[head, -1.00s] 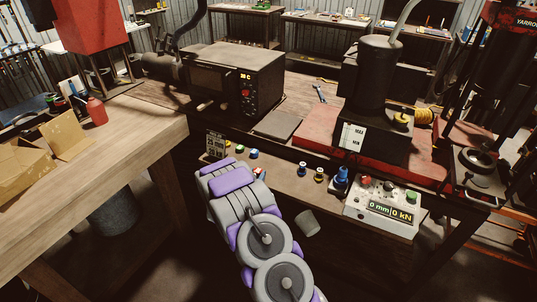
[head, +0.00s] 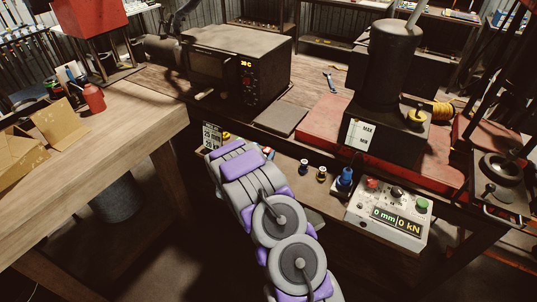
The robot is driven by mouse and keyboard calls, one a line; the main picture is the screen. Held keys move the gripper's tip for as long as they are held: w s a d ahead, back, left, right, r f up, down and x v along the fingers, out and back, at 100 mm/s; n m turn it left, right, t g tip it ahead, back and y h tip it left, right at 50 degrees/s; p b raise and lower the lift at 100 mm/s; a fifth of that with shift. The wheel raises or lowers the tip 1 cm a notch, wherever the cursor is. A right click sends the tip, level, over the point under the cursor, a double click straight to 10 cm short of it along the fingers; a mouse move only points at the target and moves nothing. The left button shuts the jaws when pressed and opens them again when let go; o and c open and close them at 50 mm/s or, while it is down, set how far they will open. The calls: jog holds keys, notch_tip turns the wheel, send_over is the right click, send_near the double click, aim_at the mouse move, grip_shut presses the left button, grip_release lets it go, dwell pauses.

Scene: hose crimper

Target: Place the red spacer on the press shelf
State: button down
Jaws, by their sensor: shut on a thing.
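My arm reaches up from the bottom of the head view, its grey and purple links ending over the left part of the front shelf. My gripper's fingers do not show; the arm hides them and whatever they hold. I cannot make out the red spacer. The narrow wooden shelf (head: 322,193) runs along the front of the bench below the press (head: 394,75), a dark upright cylinder on a red base. The arm covers much of the shelf's left part.
Two small fittings, a blue fitting (head: 344,180) and the control box (head: 388,214) reading 0 mm and 0 kN stand on the shelf. An oven (head: 237,65) is on the bench behind. A wooden table (head: 90,165) with a cardboard box (head: 58,122) is at left.

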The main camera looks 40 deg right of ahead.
jog(key=shift+s+a+h, duration=0.15)
jog(key=shift+s+h, duration=0.15)
jog(key=shift+s, duration=0.15)
jog(key=shift+f, duration=0.1)
jog(key=c, duration=0.8)
grip_release()
jog(key=shift+d, duration=0.4)
jog(key=shift+o, duration=0.9)
jog(key=shift+w+a+f, duration=0.1)
jog(key=shift+a+f, duration=0.05)
jog(key=shift+a, duration=0.05)
